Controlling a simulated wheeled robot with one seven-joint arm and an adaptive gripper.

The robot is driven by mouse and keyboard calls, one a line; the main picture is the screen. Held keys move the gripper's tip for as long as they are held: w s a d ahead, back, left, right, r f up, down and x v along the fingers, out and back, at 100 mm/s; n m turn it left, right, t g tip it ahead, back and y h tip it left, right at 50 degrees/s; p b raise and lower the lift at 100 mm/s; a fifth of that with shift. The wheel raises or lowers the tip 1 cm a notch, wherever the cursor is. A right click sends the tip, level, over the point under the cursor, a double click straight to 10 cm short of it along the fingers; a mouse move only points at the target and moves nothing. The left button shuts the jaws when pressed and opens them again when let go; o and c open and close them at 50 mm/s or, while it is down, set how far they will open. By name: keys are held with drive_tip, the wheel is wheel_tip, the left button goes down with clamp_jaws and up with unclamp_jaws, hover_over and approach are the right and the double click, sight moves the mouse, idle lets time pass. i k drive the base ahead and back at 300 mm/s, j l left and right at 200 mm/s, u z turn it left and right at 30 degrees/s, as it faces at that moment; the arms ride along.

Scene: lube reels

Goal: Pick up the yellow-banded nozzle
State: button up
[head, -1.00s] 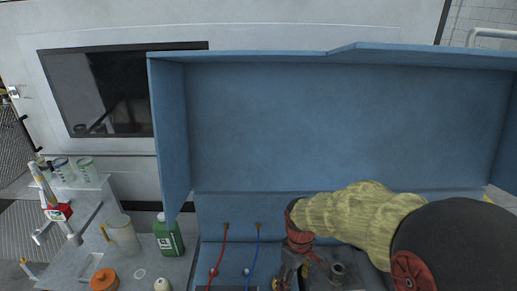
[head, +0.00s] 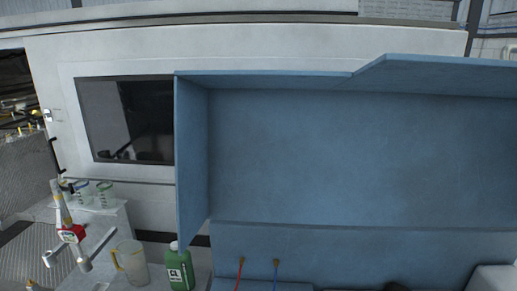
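No nozzle with a clear yellow band can be made out now. A dispensing tool with a red middle part and pale metal arms (head: 70,233) stands at the left by a grey bench; its upper part looks yellowish, but I cannot tell if this is a band. A red hose (head: 239,272) and a blue hose (head: 276,272) hang from the lower panel of a blue open-fronted cabinet (head: 330,150) and run out of the bottom edge. My gripper is out of view. A small dark shape at the bottom edge, right of centre, is too cut off to identify.
A green bottle (head: 179,268) and a clear jug (head: 131,262) stand left of the cabinet. Several clear beakers (head: 104,195) stand on the grey bench behind. The cabinet's left side wall (head: 192,160) juts forward. A white machine with a dark window (head: 125,118) stands behind.

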sight(79, 232)
drive_tip(key=u, duration=1.85)
drive_tip(key=j+u, duration=0.55)
drive_tip(key=u, duration=0.15)
drive_tip(key=i+j, duration=0.3)
drive_tip(key=i, duration=0.15)
drive_tip(key=i+j+u, duration=0.15)
drive_tip(key=i+j, duration=0.15)
drive_tip(key=i, duration=0.15)
drive_tip(key=i+j, duration=0.25)
drive_tip(key=i, duration=0.25)
drive_tip(key=i+j+u, duration=0.1)
drive_tip(key=i+j, duration=0.15)
drive_tip(key=i, duration=0.2)
drive_tip(key=i+z, duration=0.8)
drive_tip(key=i+j+z, duration=0.4)
drive_tip(key=i+l, duration=0.1)
